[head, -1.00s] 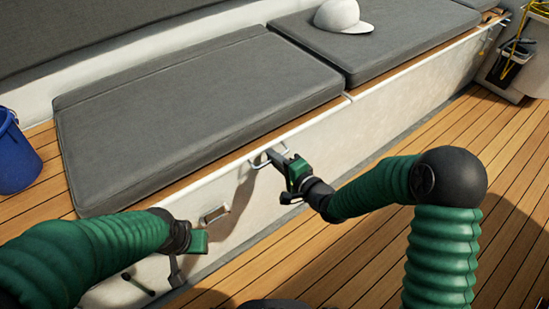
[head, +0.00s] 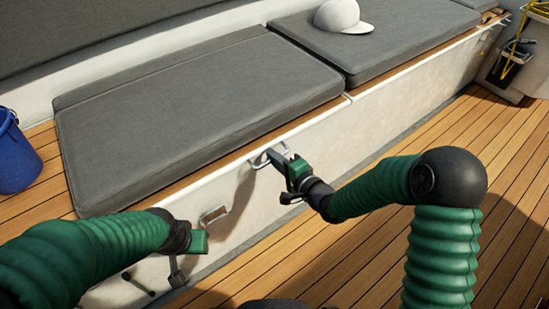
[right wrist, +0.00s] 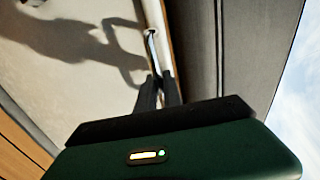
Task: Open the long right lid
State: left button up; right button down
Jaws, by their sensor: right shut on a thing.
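The long bench lid (head: 205,172) has a wooden edge and lies flat under a long grey cushion (head: 200,110). A metal loop handle (head: 257,161) sits at its front edge; it also shows in the right wrist view (right wrist: 151,45). My right gripper (head: 272,156) is shut on the handle, its dark fingers together in the right wrist view (right wrist: 158,88). My left gripper (head: 175,268) is low in front of the bench, at the left, holding nothing that I can see; its finger gap is not clear.
A second grey cushion (head: 385,45) with a white cap (head: 342,16) lies beyond a seam. A recessed latch (head: 214,215) is on the white bench front. A blue bucket (head: 15,155) stands at the left. The teak floor (head: 350,255) before the bench is clear.

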jog(key=shift+s+f, duration=0.1)
jog(key=shift+f, duration=0.15)
